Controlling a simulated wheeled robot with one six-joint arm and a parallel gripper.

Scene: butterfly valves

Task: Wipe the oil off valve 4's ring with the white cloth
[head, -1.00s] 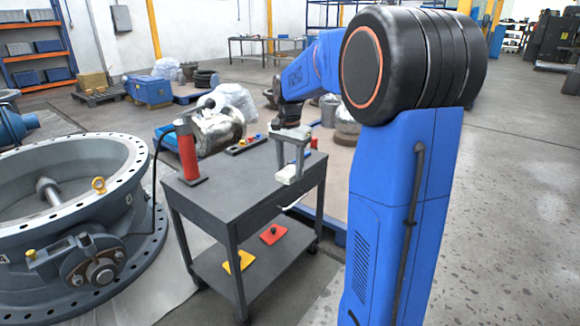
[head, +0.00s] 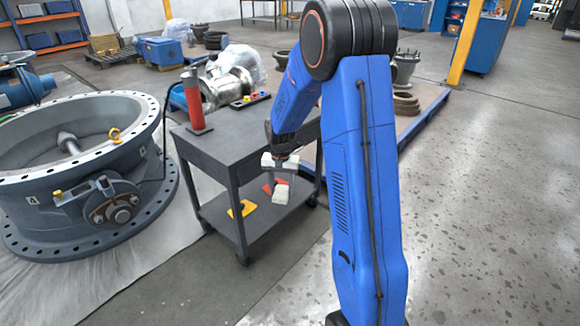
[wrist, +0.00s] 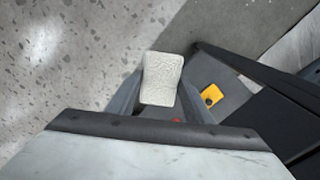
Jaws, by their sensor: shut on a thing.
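The white cloth (head: 280,195) hangs as a small pale pad below my gripper (head: 280,178), in front of the cart's right end. In the wrist view the cloth (wrist: 161,80) shows between the two fingers, and my gripper (wrist: 160,105) is shut on it. A large grey butterfly valve (head: 75,210) with a bolted ring lies at the left, well apart from my gripper.
A dark two-shelf cart (head: 240,130) stands between my gripper and the valve. A red cylinder (head: 194,98) stands on its top. A yellow piece (head: 242,208) lies on the lower shelf. A low blue-edged platform (head: 410,130) is behind. The floor at right is clear.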

